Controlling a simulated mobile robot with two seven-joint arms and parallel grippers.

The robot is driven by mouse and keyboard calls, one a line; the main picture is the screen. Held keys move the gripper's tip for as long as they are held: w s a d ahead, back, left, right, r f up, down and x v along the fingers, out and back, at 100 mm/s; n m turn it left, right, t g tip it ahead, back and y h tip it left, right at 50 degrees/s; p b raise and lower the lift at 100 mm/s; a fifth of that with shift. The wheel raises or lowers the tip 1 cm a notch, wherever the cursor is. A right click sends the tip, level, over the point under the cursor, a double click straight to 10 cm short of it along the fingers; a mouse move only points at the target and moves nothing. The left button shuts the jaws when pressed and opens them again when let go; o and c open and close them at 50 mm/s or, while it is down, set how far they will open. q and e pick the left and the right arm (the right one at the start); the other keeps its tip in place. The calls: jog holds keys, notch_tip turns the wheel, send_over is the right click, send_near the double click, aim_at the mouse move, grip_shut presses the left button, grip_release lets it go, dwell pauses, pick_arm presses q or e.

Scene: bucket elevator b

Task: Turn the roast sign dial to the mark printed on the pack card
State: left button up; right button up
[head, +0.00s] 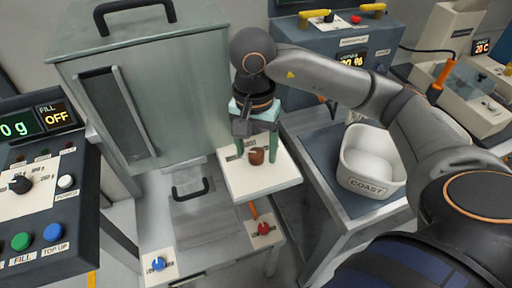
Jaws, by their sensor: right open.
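A brown round knob (257,157), which looks like the roast sign dial, sits on a cream panel (284,183) in the middle of the head view. My right gripper (258,164) points down over this panel, with its green fingers apart on either side of the knob. I cannot tell whether a finger touches it. The gripper covers part of the panel, and its printed marks are too hidden and small to read. I cannot make out a pack card. My left gripper is not in view.
A grey metal hopper (190,95) stands close left of the gripper. A white COAST bin (368,170) stands to the right. Below are a blue knob (158,264) and a red knob (264,228). A button console (45,200) is at the left edge.

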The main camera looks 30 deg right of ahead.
grip_shut()
dwell(0.7)
